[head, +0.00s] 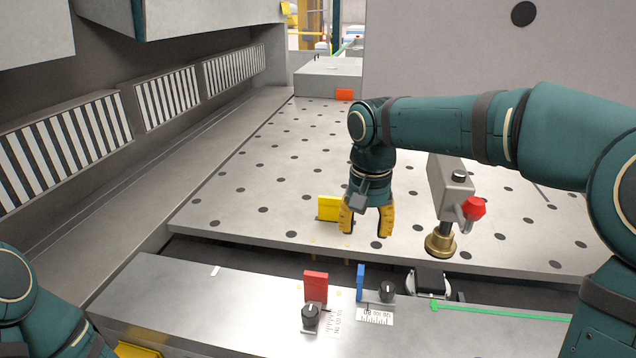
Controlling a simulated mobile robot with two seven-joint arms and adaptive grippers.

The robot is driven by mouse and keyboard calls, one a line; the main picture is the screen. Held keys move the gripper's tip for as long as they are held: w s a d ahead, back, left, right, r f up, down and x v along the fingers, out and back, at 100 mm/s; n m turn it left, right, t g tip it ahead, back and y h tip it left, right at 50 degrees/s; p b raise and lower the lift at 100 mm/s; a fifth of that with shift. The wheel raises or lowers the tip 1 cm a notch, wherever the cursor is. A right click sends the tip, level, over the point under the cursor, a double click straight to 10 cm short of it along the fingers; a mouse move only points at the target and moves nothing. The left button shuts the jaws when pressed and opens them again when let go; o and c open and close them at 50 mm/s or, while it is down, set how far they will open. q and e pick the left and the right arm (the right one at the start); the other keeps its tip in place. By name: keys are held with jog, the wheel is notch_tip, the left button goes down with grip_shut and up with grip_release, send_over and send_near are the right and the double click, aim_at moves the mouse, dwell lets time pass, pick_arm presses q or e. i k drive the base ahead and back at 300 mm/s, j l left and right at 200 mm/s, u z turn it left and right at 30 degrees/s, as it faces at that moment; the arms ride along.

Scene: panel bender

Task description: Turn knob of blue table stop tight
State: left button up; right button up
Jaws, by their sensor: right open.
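The blue table stop (361,277) stands upright on the front rail, right of the middle of the head view. Its black knob (387,291) sits just to its right, above a white scale label. My right gripper (367,222) points down over the perforated table, behind and above the blue stop. Its yellow fingers are spread apart with nothing between them, clear of the knob. My left arm shows only in part at the lower left, and its gripper is out of view.
A red stop (316,287) with its own black knob (310,316) stands left of the blue one. A yellow block (329,208) is beside my right gripper.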

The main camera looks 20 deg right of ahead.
aim_at(387, 289)
jog(key=k, duration=1)
